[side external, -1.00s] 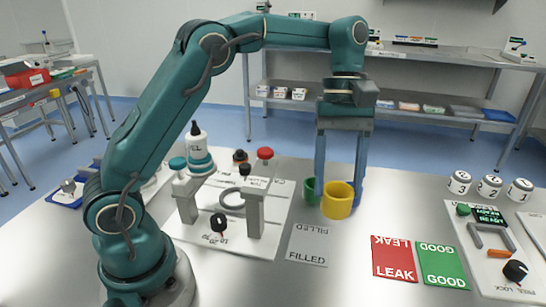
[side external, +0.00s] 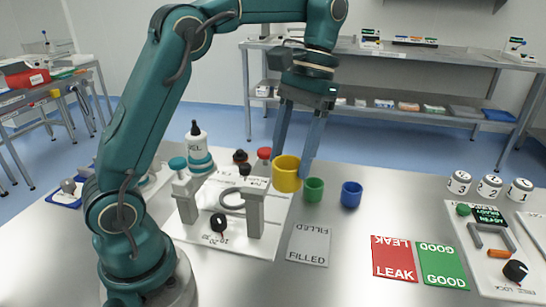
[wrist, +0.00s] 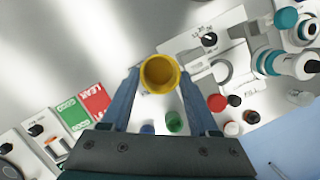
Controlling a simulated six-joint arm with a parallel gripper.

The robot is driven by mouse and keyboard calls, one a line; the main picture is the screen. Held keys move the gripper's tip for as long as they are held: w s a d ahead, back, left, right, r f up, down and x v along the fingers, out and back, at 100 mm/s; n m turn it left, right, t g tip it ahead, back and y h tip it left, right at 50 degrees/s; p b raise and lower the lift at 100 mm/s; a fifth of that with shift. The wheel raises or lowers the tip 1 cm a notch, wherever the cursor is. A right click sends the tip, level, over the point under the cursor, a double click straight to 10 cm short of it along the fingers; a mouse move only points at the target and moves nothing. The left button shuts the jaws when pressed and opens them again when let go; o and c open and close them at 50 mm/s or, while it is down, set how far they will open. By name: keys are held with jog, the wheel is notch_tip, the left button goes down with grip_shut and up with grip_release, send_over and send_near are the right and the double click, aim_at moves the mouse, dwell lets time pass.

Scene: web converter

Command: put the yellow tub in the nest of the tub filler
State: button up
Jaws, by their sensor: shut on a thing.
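The yellow tub (side external: 286,176) is held upright or nearly so between the fingers of my gripper (side external: 293,165), raised above the table. In the wrist view the yellow tub (wrist: 159,75) sits between the two blue fingertips, its open mouth facing the camera. The tub filler (side external: 255,212) stands on a white base plate to the left of the tub, with two grey posts. A grey ring (side external: 232,199), which looks like its nest, lies between the posts, partly hidden by them. The tub is apart from the ring, to its right and higher.
A green tub (side external: 314,190) and a blue tub (side external: 351,194) stand right of the filler. A FILLED card (side external: 309,245), red LEAK card (side external: 394,259) and green GOOD card (side external: 442,265) lie in front. Bottles, including a white one (side external: 197,147), stand behind the filler.

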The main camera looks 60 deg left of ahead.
jog(key=s+a+n+h, duration=0.15)
jog(key=a+n, duration=0.25)
jog(key=a, duration=1.5)
jog(key=shift+s+d+f+n+t, duration=0.15)
jog(key=shift+s+d+f+n, duration=0.25)
jog(key=shift+f, duration=1.9)
jog(key=shift+s+d+f+n+t, duration=0.25)
jog(key=shift+f+n, duration=0.3)
jog(key=shift+f, duration=1.75)
jog(key=shift+s+d+f+n+t, duration=0.1)
jog(key=shift+s+d+f+n, duration=0.3)
jog(key=shift+f, duration=1.9)
jog(key=shift+w+f, duration=0.1)
jog(key=o, duration=0.9)
jog(key=shift+o, duration=0.2)
